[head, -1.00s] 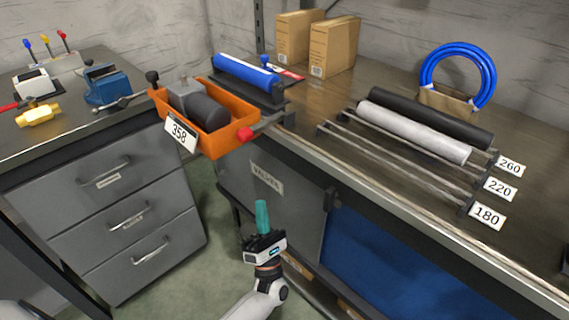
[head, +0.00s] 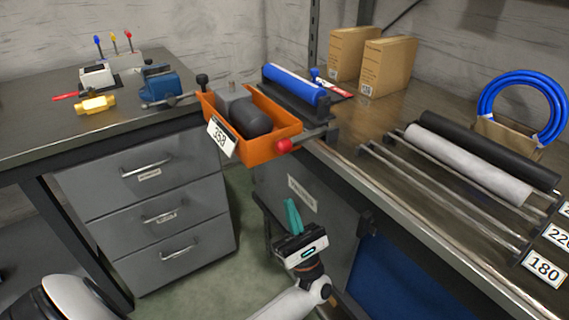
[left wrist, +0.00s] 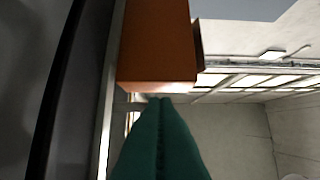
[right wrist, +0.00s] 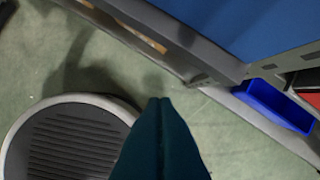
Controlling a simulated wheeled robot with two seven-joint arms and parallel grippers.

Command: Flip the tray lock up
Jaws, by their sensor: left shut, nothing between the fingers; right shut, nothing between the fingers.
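An orange tray (head: 270,150) labelled 358 spans the gap between the two benches and holds a dark rounded part. I cannot tell for certain which part is the lock. My left gripper (head: 292,215), with teal fingers, is shut and empty, below the tray and apart from it. In the left wrist view the orange tray (left wrist: 155,45) is just beyond the fingertips. My right gripper (right wrist: 160,102) is shut and empty over the floor.
The right bench carries a blue roller (head: 295,84), cardboard boxes (head: 388,67) and a rack with a grey roller (head: 465,170). The left bench has a blue vise (head: 160,84) and a yellow fitting (head: 95,104). A blue bin (right wrist: 275,105) shows in the right wrist view.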

